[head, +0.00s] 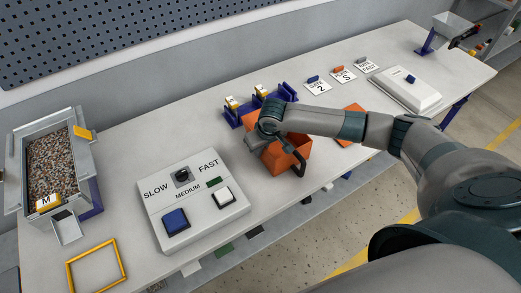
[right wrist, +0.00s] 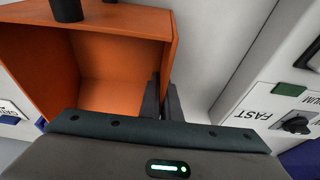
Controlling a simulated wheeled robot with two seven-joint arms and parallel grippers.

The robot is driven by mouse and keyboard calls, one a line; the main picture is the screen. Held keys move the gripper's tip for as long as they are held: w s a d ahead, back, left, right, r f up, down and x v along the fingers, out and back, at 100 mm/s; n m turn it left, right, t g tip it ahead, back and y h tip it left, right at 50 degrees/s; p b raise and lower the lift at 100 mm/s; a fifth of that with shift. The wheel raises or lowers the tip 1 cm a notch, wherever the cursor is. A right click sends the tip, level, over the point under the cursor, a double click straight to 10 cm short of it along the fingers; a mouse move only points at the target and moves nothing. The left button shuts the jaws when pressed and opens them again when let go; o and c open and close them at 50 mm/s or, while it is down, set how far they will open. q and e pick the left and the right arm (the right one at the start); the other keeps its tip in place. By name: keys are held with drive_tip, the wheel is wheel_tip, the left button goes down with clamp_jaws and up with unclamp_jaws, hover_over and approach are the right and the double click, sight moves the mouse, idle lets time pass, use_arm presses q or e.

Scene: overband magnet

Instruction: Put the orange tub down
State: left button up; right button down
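The orange tub (head: 280,158) is open-topped and empty inside as far as I see, with a dark handle (head: 299,163) on one side. It is at the front part of the bench, and I cannot tell whether its base touches the top. My right gripper (head: 259,139) is at the tub's left side. In the right wrist view, its dark fingers (right wrist: 163,98) stand on either side of the wall of the tub (right wrist: 110,55), shut on it. My left gripper is not in view.
A control box (head: 190,205) with a knob and buttons is left of the tub. A blue fixture (head: 243,117) stands behind it. A flat orange patch (head: 349,137) lies to the right, partly behind my arm. A gravel hopper (head: 52,165) and yellow frame (head: 96,265) are far left.

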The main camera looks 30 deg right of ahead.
drive_tip(key=c, duration=2.4)
unclamp_jaws()
drive_tip(key=shift+f, duration=0.1)
drive_tip(key=shift+c, duration=0.2)
drive_tip(key=o, duration=0.4)
drive_tip(key=shift+o, duration=0.2)
drive_tip(key=b+v, duration=0.2)
drive_tip(key=v, duration=1)
